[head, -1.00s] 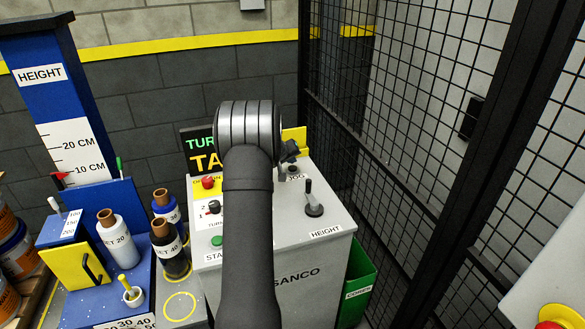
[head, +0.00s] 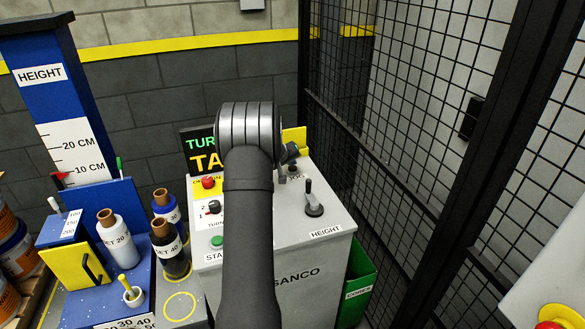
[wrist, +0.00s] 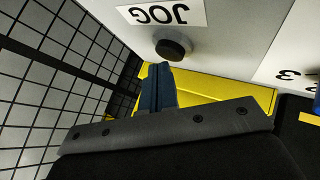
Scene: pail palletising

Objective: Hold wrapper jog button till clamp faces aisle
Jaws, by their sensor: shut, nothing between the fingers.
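The jog button is a round black knob (wrist: 173,47) beside an upside-down JOG label (wrist: 165,12) in the wrist view. In the head view the knob (head: 292,168) shows small on the grey control panel, right of my arm. My gripper (wrist: 158,70) is shut and empty. Its blue-grey fingertips end close beside the knob in the wrist view; I cannot tell whether they touch it. My arm hides most of the gripper in the head view. A wrapper clamp is not recognisable in either view.
The panel also carries a red button (head: 208,182), a green button (head: 217,241) and a black HEIGHT lever (head: 313,203). A dark mesh fence (head: 400,150) stands close on the right. A green bin (head: 358,284) stands beside the cabinet. Labelled bottles (head: 118,240) stand left.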

